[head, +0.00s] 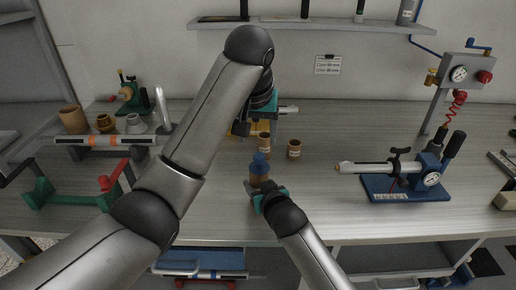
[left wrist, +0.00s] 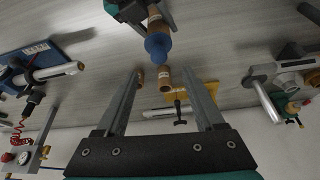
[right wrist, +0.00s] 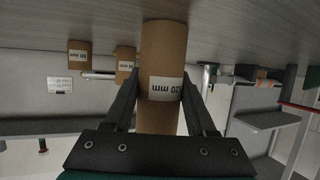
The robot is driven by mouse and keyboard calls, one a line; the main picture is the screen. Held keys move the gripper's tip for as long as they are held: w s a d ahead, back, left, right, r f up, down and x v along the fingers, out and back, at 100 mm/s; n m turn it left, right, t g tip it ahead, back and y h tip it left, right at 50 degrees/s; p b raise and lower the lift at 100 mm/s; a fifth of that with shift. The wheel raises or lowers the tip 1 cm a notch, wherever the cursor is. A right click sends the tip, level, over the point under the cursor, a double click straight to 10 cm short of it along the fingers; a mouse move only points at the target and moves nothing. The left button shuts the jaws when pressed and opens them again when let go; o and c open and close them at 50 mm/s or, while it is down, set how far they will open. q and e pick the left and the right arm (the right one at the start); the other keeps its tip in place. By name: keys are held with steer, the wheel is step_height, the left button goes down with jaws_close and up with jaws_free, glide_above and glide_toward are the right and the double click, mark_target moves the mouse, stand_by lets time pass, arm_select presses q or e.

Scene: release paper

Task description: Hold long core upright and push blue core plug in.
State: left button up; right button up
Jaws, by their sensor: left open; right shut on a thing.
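The long brown core (head: 259,182), labelled 120 mm in the right wrist view (right wrist: 160,50), stands upright on the table. My right gripper (head: 260,190) is shut around its side. The blue core plug (head: 260,160) sits on the core's top end, with its knob upward; how deep it goes in I cannot tell. It also shows in the left wrist view (left wrist: 158,46). My left gripper (head: 256,125) is open and empty, above and behind the plug. In the left wrist view the plug lies beyond the gap between its fingertips (left wrist: 164,74).
Two shorter cores (head: 264,143) (head: 294,149) stand just behind the plugged core, near a yellow fixture (left wrist: 205,92). A blue-based device (head: 400,187) stands right. A green stand (head: 75,192) and a long roll (head: 105,141) are left. The table front between is clear.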

arm_select(q)
steer(key=shift+v, duration=1.5)
arm_select(e)
steer(key=o, duration=1.4)
steer(key=shift+o, duration=0.2)
